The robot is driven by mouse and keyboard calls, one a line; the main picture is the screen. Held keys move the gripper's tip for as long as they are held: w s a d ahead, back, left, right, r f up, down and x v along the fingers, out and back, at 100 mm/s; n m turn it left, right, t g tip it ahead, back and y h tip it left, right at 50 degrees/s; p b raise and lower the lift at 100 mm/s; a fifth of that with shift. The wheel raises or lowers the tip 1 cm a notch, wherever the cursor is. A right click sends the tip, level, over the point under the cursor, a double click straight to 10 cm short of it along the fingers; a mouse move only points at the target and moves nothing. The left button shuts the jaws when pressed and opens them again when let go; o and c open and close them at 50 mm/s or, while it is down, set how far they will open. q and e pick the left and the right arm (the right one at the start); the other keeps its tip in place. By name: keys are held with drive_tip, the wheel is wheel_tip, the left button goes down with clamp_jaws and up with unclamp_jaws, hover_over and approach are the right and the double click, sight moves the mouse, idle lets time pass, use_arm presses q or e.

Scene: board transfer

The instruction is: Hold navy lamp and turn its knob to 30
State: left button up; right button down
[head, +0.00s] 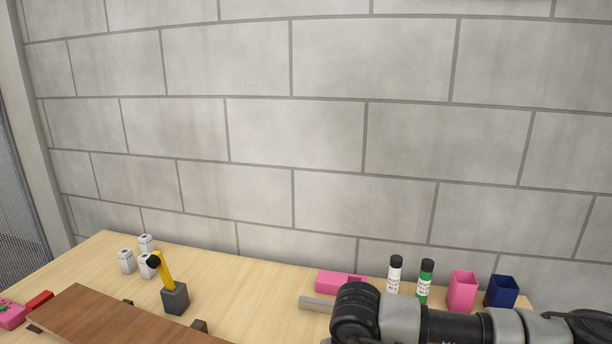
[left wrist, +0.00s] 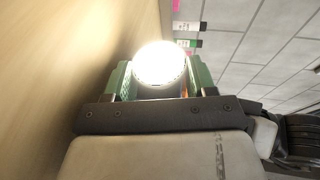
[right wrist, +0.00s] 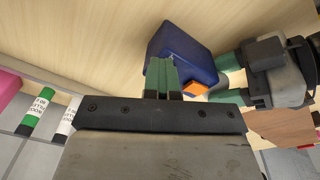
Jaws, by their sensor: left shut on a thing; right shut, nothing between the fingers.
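The navy lamp (right wrist: 188,45) shows in the right wrist view as a dark blue box with an orange knob (right wrist: 196,88) on its near side. My left gripper (right wrist: 232,75) is shut on the lamp from the right. In the left wrist view the lamp's round face (left wrist: 160,64) glows white between the green fingers, with a sliver of orange beside it. My right gripper (right wrist: 162,74) is shut and empty, its fingertips in front of the lamp body, just left of the knob. I cannot tell whether they touch. No dial marking is readable. The head view does not show the lamp.
White (head: 394,275) and green (head: 425,281) bottles, a pink cup (head: 462,291) and a navy cup (head: 501,292) stand near the wall.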

use_arm(q)
drive_tip(key=shift+s+d+r, duration=0.1)
drive_tip(key=shift+d+r, duration=0.2)
drive_tip(key=shift+d, duration=0.1)
use_arm(e)
drive_tip(key=shift+s+a+f, duration=0.45)
drive_tip(key=shift+f, duration=0.1)
use_arm(q)
drive_tip(key=shift+a, duration=0.1)
use_arm(e)
drive_tip(key=shift+s+a, duration=0.15)
drive_tip(key=shift+a, duration=0.6)
drive_tip(key=shift+s, duration=0.15)
use_arm(q)
drive_tip(key=shift+a, duration=0.1)
drive_tip(key=shift+w+a+f, duration=0.15)
drive_tip(key=shift+w+f, duration=0.05)
drive_tip(key=shift+f, duration=0.05)
use_arm(e)
wheel_tip(320, 180, up, 6)
